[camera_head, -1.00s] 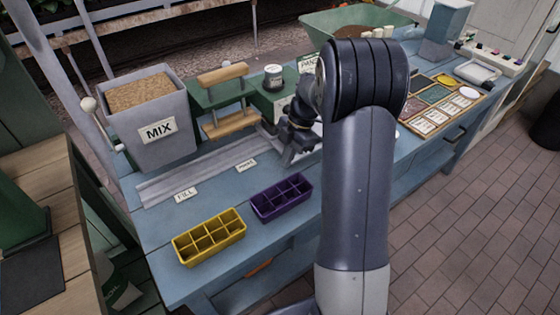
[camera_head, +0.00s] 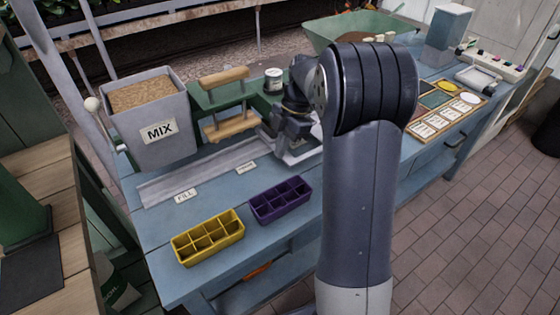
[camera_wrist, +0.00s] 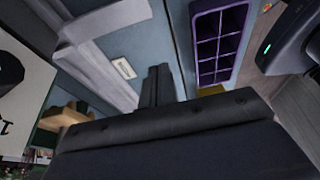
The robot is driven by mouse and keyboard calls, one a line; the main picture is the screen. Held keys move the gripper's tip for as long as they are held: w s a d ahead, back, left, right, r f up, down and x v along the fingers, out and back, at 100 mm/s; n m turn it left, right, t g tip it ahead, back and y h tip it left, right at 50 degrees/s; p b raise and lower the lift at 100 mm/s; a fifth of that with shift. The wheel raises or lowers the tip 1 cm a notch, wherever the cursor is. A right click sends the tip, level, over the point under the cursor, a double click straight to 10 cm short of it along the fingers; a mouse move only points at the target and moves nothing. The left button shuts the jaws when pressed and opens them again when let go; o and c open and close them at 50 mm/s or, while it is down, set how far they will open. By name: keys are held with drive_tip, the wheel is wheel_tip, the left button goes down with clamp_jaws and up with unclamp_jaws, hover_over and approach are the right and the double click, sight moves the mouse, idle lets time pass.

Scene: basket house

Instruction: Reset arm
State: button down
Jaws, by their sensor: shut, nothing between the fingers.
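My gripper (camera_head: 292,150) is low over the blue bench, partly hidden behind my arm in the head view. In the wrist view its fingers (camera_wrist: 158,85) are together with nothing between them. The purple divided tray (camera_head: 281,200) stands on the bench in front of my gripper and apart from it; it also shows at the top of the wrist view (camera_wrist: 220,42). The yellow divided tray (camera_head: 208,238) stands to the left of the purple one. Both trays look empty.
A grey MIX bin (camera_head: 152,120) stands at the back left, beside a green stand with wooden bars (camera_head: 228,103). A metal rail (camera_head: 195,172) runs along the bench. A green tub (camera_head: 350,28) and a card board (camera_head: 446,110) are to the right.

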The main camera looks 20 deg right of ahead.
drive_tip(key=v, duration=0.3)
drive_tip(key=shift+d+r, duration=0.15)
drive_tip(key=shift+r, duration=0.25)
drive_tip(key=x, duration=0.9)
drive_tip(key=d, duration=0.2)
drive_tip(key=w+d+f, duration=0.1)
drive_tip(key=shift+d, duration=0.25)
drive_tip(key=shift+s+a, duration=0.1)
drive_tip(key=shift+a, duration=0.15)
drive_tip(key=shift+a, duration=0.1)
